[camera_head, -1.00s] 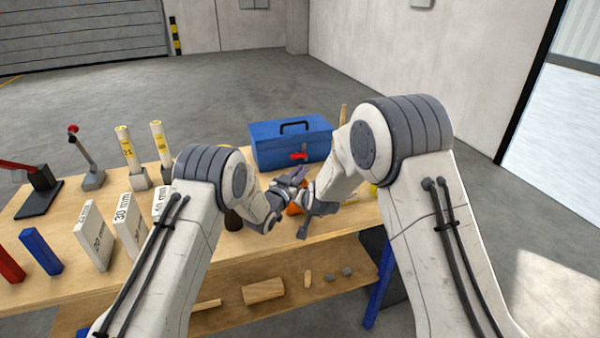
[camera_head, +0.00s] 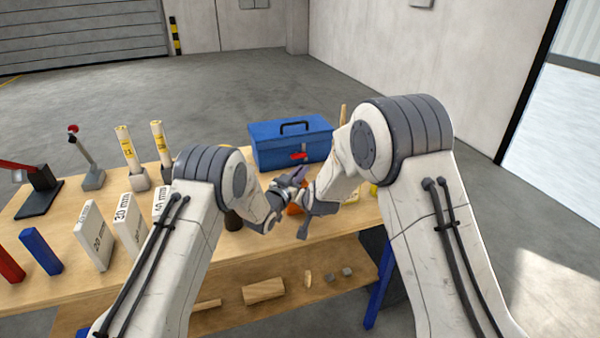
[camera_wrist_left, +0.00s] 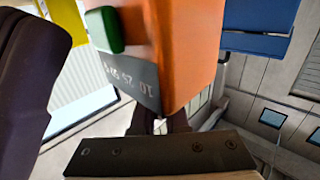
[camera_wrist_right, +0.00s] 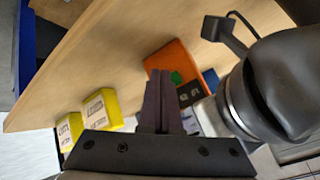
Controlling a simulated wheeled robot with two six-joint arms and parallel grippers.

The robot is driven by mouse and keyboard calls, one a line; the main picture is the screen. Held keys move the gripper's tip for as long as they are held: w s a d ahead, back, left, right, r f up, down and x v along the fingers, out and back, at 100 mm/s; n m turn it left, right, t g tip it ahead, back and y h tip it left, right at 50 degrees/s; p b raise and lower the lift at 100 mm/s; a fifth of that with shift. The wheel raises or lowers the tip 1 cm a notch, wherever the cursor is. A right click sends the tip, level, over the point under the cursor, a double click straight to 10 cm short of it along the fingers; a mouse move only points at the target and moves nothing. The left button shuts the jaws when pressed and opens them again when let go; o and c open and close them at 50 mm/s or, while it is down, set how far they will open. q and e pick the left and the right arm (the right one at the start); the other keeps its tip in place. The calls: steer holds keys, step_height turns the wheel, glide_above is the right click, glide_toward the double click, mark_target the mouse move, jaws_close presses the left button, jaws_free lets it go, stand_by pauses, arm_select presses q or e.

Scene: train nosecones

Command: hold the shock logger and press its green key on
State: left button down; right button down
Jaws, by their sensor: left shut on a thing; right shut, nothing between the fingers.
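The shock logger is an orange box (camera_wrist_left: 185,45) with a dark lettered face and a raised green key (camera_wrist_left: 105,30). My left gripper (camera_wrist_left: 165,122) is shut on it. In the right wrist view the logger (camera_wrist_right: 172,62) and green key (camera_wrist_right: 176,77) lie just beyond my right gripper (camera_wrist_right: 160,75), which is shut and empty. Its tips appear near the key; I cannot tell if they touch it. In the head view my left gripper (camera_head: 293,178) and right gripper (camera_head: 318,207) are close together, and only a bit of orange (camera_head: 295,210) shows.
A blue toolbox (camera_head: 290,143) stands behind the grippers on the wooden table (camera_head: 110,185). White marked blocks (camera_head: 95,235), yellow-topped posts (camera_head: 129,147) and a red-knobbed lever (camera_head: 85,155) stand at the left. Yellow labelled blocks (camera_wrist_right: 102,108) show in the right wrist view.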

arm_select(q)
steer(key=shift+r, duration=0.1)
arm_select(e)
steer(key=shift+w, duration=0.1)
stand_by(0.5)
steer(key=shift+w+a, duration=0.15)
steer(key=shift+w, duration=0.4)
stand_by(0.4)
steer(key=shift+s, duration=0.65)
steer(key=s+d, duration=0.2)
steer(key=s, duration=0.3)
steer(key=shift+s, duration=0.35)
